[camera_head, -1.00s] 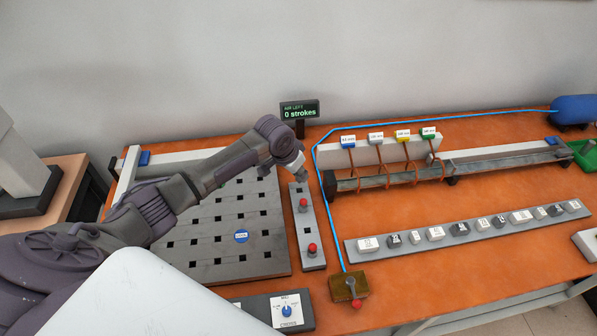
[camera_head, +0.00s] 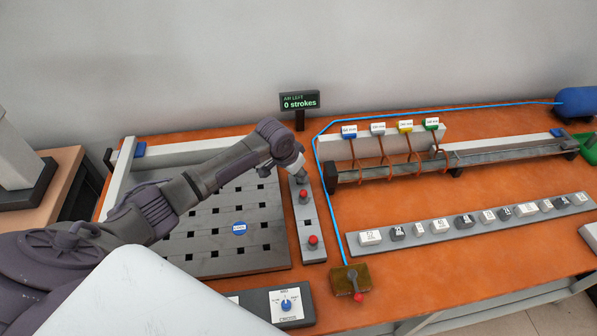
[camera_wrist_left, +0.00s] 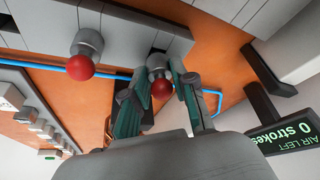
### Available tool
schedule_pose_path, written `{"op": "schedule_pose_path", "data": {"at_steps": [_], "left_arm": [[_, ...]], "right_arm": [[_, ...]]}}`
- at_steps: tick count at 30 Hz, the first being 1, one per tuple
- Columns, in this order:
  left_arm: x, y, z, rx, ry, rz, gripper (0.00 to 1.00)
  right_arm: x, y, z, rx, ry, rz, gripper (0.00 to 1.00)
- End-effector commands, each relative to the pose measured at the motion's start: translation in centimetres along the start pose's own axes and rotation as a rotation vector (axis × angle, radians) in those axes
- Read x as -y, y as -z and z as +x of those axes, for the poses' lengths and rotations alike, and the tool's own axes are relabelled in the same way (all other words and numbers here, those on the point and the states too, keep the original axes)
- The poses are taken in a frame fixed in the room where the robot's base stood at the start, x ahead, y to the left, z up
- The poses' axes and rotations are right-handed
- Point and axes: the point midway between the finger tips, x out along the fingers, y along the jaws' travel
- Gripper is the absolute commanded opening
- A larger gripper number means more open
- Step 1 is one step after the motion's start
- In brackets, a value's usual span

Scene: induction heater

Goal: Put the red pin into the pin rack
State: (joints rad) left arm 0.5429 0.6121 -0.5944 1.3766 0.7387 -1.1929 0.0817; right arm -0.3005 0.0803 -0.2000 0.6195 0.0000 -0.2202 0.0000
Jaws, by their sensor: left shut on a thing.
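A narrow grey strip (camera_head: 308,217), which looks like the pin rack, lies right of the dark plate with square holes (camera_head: 262,258). A red-headed pin (camera_head: 313,240) stands at its near end, and another red-headed pin (camera_head: 303,196) shows nearer its far end. My left gripper (camera_head: 301,182) is low over the strip's far end. In the left wrist view its two green-padded fingers (camera_wrist_left: 160,92) are around a red pin (camera_wrist_left: 161,89) with a grey collar. I cannot tell whether this pin is seated or lifted. A second pin (camera_wrist_left: 80,67) stands beside it. My right gripper is not in view.
A small display (camera_head: 299,101) reading "0 strokes" stands behind the strip. A blue hose (camera_head: 324,190) runs right of the strip to a brown box (camera_head: 349,281). A row of labelled blocks (camera_head: 465,222) lies further right. Orange table between them is clear.

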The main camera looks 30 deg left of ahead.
Motion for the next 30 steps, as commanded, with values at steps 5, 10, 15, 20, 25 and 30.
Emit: {"op": "schedule_pose_path", "data": {"at_steps": [5,10,15,20,25,30], "left_arm": [[-0.01,0.03,-0.02,-0.001,0.0,0.0,0.0],[-0.01,-0.03,0.09,0.0,0.0,0.0,0.0],[0.01,-0.16,0.39,0.0,0.0,-0.001,0.0],[0.02,-0.29,0.69,0.0,0.0,-0.001,0.0],[0.02,-0.34,0.82,0.0,0.0,0.0,0.0],[0.01,-0.33,0.81,0.0,0.0,0.0,0.29]], "right_arm": [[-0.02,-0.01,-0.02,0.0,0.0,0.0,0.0],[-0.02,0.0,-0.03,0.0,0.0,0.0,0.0],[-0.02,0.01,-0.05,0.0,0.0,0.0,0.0],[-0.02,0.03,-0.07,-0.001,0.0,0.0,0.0],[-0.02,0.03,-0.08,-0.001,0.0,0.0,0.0],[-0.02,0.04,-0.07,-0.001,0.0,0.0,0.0]]}}
